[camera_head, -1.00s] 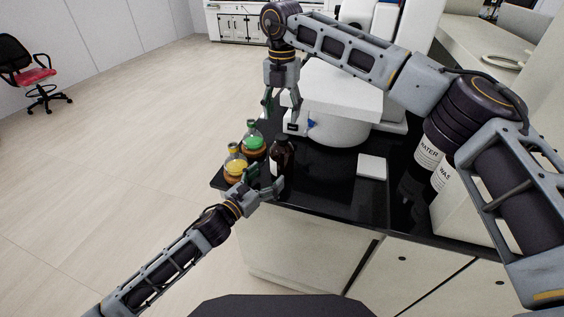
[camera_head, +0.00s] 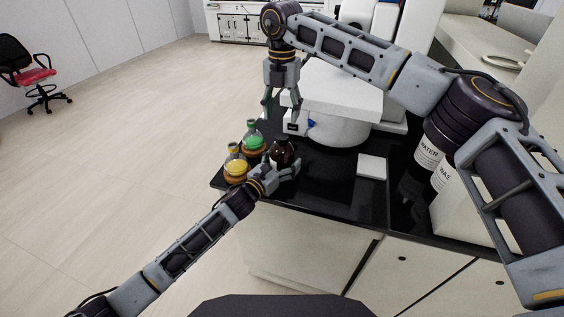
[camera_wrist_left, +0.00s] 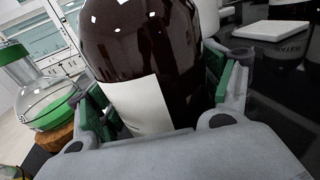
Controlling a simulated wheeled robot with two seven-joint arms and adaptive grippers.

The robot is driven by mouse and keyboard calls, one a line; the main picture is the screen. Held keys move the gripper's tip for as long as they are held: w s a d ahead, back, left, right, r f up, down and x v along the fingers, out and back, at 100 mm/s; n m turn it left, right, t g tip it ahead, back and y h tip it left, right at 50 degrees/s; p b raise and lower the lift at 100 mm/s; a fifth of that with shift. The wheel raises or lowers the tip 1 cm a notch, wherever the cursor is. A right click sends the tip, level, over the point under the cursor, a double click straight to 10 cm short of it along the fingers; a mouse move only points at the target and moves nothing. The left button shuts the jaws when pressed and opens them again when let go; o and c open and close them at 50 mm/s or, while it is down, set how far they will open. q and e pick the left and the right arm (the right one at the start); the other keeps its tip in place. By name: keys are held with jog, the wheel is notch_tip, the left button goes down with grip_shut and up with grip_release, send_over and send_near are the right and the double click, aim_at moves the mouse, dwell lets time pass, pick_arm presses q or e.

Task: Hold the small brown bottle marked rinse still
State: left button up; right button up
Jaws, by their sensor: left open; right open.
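The small brown bottle (camera_head: 281,150) stands upright on the black bench top near its left end. In the left wrist view the brown bottle (camera_wrist_left: 140,45) fills the middle, with a blank-looking part of its pale label facing me; I cannot read it. My left gripper (camera_head: 282,166) is open, with its fingers on either side of the bottle. It also shows in the left wrist view (camera_wrist_left: 165,100), one green-padded finger at each side; I cannot tell whether they touch the glass. My right gripper (camera_head: 283,104) is open and empty, pointing down above and behind the bottle.
A white instrument (camera_head: 335,100) is behind on the right. A white square pad (camera_head: 372,167) lies to the right, with bare bench between.

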pick_arm(q)
jog(key=shift+x, duration=1.05)
jog(key=shift+c, duration=0.2)
jog(key=c, duration=1.7)
pick_arm(e)
jog(key=shift+f, duration=0.15)
pick_arm(q)
grip_shut()
pick_arm(e)
jog(key=shift+s+a+f, duration=0.15)
jog(key=shift+a+f, duration=0.1)
jog(key=m, duration=0.3)
jog(key=shift+d+r, duration=0.1)
jog(key=shift+r, duration=0.25)
jog(key=m, duration=0.6)
jog(key=shift+w+d, duration=0.2)
